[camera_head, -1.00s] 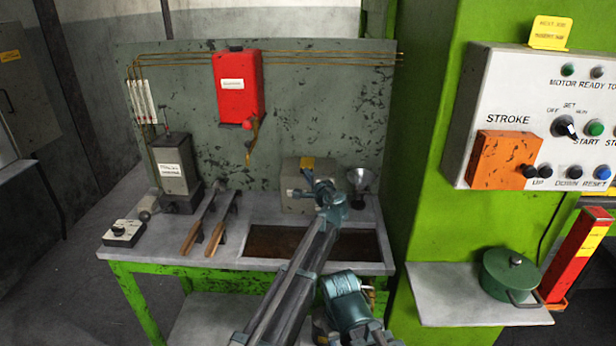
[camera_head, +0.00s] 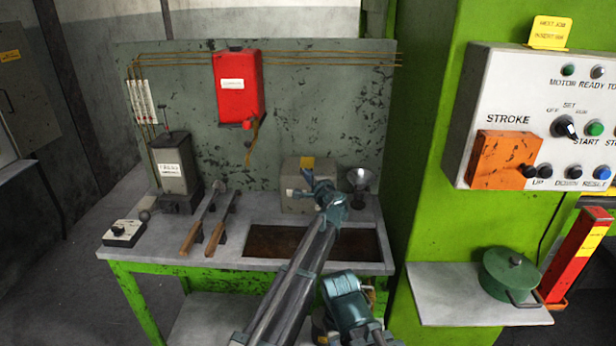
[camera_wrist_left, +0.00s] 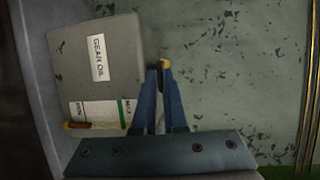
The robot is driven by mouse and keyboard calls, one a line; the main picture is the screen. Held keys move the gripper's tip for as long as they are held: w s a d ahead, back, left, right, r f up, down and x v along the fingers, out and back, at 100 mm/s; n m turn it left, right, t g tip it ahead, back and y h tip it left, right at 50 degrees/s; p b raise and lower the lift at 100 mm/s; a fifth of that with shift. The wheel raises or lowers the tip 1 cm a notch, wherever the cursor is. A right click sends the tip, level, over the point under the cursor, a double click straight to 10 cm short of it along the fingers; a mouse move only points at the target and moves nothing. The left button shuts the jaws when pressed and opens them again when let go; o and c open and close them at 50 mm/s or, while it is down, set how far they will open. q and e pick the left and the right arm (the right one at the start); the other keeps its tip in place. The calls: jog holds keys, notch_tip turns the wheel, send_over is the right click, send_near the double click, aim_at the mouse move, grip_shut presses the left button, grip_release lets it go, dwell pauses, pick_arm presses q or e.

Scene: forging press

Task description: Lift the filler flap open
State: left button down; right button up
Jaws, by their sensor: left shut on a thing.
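The grey gear oil box (camera_head: 298,199) stands at the back right of the bench, with a yellow piece (camera_head: 307,162) at its top, which I take for the filler flap. In the left wrist view the box (camera_wrist_left: 120,45) shows turned on its side, with a GEAR OIL label. My left gripper (camera_head: 309,183) is at the top of the box; its blue fingers (camera_wrist_left: 163,72) are closed together there. They are shut on what seems to be the filler flap, with yellow showing beside the right finger. The fingers hide most of the grip. My right gripper is not seen.
A metal funnel (camera_head: 360,179) stands right of the box. The bench has a dark recessed tray (camera_head: 270,250) in front. Two wooden-handled tools (camera_head: 205,222) lie left. A red box (camera_head: 237,84) hangs on the back panel. The green press column (camera_head: 440,210) rises at right.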

pick_arm(q)
jog(key=r+g+p, duration=0.1)
jog(key=r+p, duration=0.1)
jog(key=p, duration=0.3)
jog(key=w+r+m+g+p, duration=0.1)
jog(key=r+g+p, duration=0.1)
jog(key=p, duration=0.3)
jog(key=w+r+g+h+p, duration=0.1)
jog(key=r+g+p, duration=0.1)
jog(key=p, duration=0.4)
jog(key=shift+r+m, duration=0.3)
jog(key=shift+r, duration=0.05)
jog(key=shift+w+r+g+p, duration=0.3)
jog(key=shift+g+p, duration=0.3)
jog(key=shift+p, duration=0.65)
jog(key=c, duration=1)
grip_release()
jog(key=shift+o, duration=0.2)
jog(key=shift+s+r, duration=0.1)
jog(key=shift+s, duration=0.05)
